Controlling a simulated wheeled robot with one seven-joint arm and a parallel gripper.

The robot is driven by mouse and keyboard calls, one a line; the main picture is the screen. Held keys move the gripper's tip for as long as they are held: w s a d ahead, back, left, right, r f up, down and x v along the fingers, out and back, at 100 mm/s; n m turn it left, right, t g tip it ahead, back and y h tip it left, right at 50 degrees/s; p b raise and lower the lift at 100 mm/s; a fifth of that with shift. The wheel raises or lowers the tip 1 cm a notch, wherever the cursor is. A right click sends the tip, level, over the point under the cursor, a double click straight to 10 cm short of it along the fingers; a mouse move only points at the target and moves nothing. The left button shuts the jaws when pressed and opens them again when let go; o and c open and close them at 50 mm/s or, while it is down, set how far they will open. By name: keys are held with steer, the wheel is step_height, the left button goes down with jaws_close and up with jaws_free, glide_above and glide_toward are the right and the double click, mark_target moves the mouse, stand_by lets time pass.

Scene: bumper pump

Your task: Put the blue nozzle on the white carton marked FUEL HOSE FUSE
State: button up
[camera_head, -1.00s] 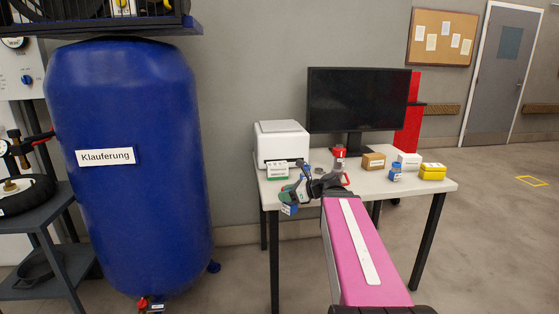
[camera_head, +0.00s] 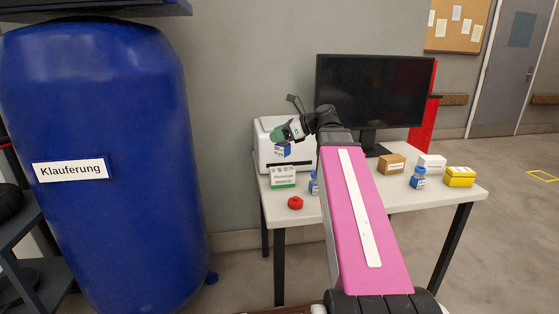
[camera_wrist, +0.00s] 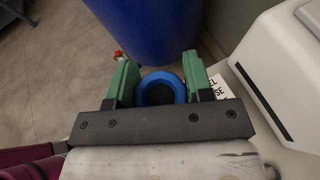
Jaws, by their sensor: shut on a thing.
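My gripper (camera_head: 280,134) has green fingers and is shut on the blue nozzle (camera_head: 284,151), held in the air in front of the white machine. In the wrist view the nozzle shows as a blue ring (camera_wrist: 160,88) between the green fingers (camera_wrist: 160,82). A white carton with a green lower band (camera_head: 283,176) stands on the table below the gripper. Part of a white surface with black letters (camera_wrist: 244,84) shows beside the right finger; its few letters could fit FUEL HOSE FUSE. Another white carton (camera_head: 432,163) stands at the right; its print is too small to read.
The white machine (camera_head: 268,150) stands close behind the gripper. A red knob-like part (camera_head: 295,203) and a blue bottle (camera_head: 314,186) are near the carton. A brown box (camera_head: 391,164), another blue bottle (camera_head: 418,178) and a yellow box (camera_head: 459,177) are farther right. A monitor (camera_head: 375,90) stands behind.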

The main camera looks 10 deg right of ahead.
steer(key=shift+w+d+f, duration=0.3)
steer(key=shift+w+f, duration=1.45)
steer(key=shift+w+d+f, duration=0.25)
steer(key=shift+w+f, duration=1.5)
steer(key=shift+w+d+f, duration=0.3)
steer(key=shift+w+f, duration=1.45)
steer(key=shift+f, duration=0.15)
steer(key=o, duration=1.1)
steer(key=shift+c, duration=0.2)
steer(key=shift+s+d+r, duration=0.1)
steer(key=shift+d+r, duration=0.15)
steer(key=v, duration=1.1)
steer(key=shift+s+d+r, duration=0.15)
